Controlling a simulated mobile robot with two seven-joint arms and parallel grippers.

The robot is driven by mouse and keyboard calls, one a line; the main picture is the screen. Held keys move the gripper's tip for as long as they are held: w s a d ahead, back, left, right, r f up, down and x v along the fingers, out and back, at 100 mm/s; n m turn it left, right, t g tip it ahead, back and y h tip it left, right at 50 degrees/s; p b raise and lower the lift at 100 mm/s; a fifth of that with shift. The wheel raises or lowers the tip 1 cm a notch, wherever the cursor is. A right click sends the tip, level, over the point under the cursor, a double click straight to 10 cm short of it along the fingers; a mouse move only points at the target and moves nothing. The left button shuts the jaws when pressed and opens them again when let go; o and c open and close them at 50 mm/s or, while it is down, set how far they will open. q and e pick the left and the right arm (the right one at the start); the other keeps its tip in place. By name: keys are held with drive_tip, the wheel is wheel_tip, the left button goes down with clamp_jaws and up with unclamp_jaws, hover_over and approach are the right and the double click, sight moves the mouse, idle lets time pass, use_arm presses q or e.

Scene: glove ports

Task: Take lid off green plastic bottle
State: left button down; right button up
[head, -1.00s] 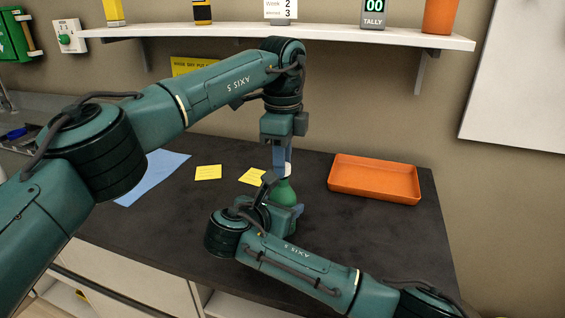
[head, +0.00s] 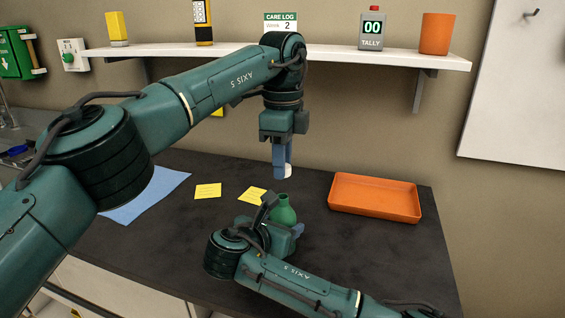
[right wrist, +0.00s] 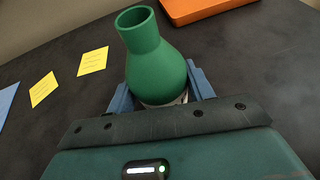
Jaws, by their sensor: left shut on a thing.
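The green plastic bottle (head: 283,212) stands on the dark counter, its neck bare and its mouth open; it also shows in the right wrist view (right wrist: 156,70). The white lid (head: 286,170) is apart from the bottle, above its mouth. My left gripper (head: 281,168) points down and is shut on the lid. My right gripper (head: 287,228) is low at the bottle. In the right wrist view its blue fingers (right wrist: 161,92) lie against both sides of the bottle's lower body. The bottle's base is partly hidden by my right gripper.
An orange tray (head: 375,216) lies on the counter to the right, with clear counter between it and the bottle. Yellow notes (head: 208,191) and a blue sheet (head: 148,197) lie to the left. A white shelf (head: 345,57) with several items runs along the wall behind.

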drive_tip(key=o, duration=0.5)
